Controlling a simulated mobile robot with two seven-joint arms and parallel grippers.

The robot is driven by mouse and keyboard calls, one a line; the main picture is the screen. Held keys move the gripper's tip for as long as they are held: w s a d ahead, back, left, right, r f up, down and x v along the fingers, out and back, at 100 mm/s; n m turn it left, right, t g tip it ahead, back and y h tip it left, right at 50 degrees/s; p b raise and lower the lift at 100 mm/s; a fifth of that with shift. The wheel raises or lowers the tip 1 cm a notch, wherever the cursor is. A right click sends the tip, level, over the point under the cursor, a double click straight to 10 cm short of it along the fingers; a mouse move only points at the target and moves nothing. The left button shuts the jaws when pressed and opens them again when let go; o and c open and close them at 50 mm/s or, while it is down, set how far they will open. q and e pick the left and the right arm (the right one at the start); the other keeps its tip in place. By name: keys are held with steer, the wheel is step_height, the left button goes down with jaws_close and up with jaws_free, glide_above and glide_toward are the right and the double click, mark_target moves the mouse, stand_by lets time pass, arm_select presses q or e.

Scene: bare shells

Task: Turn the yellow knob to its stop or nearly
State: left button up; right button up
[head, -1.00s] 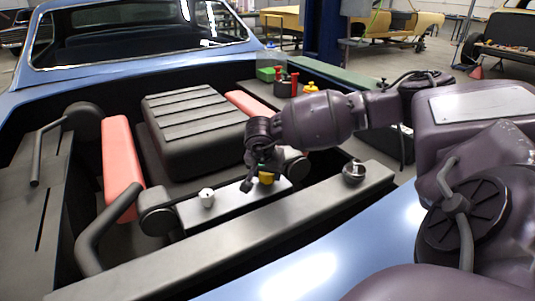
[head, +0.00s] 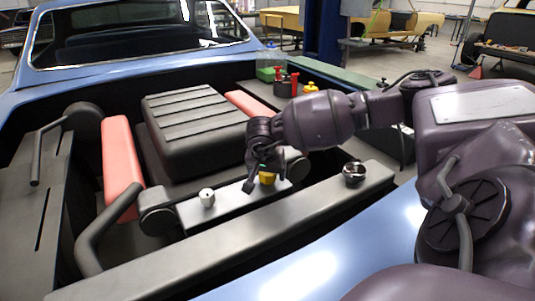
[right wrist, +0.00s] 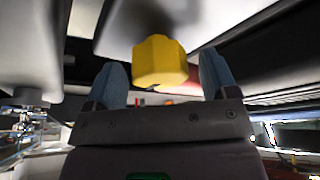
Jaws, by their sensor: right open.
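The yellow knob (head: 267,178) sits on a grey panel (head: 232,202) inside the blue car's engine bay. In the right wrist view the knob (right wrist: 160,62) is faceted and stands between the two blue-tipped fingers, with a gap to each. My right gripper (head: 262,182) is at the knob in the head view and partly covers it. In the right wrist view the right gripper (right wrist: 164,80) is open and empty. My left gripper is in neither view.
A round dark cup-like part (head: 353,172) sits on the front rail (head: 240,240). A black ribbed engine cover (head: 195,120) and a red block (head: 122,165) lie behind and left.

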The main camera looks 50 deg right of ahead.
steer(key=shift+r, duration=0.1)
steer(key=shift+a+r, duration=0.1)
steer(key=shift+r, duration=0.15)
steer(key=p+v, duration=0.1)
steer(key=v, duration=0.9)
steer(key=shift+p, duration=0.4)
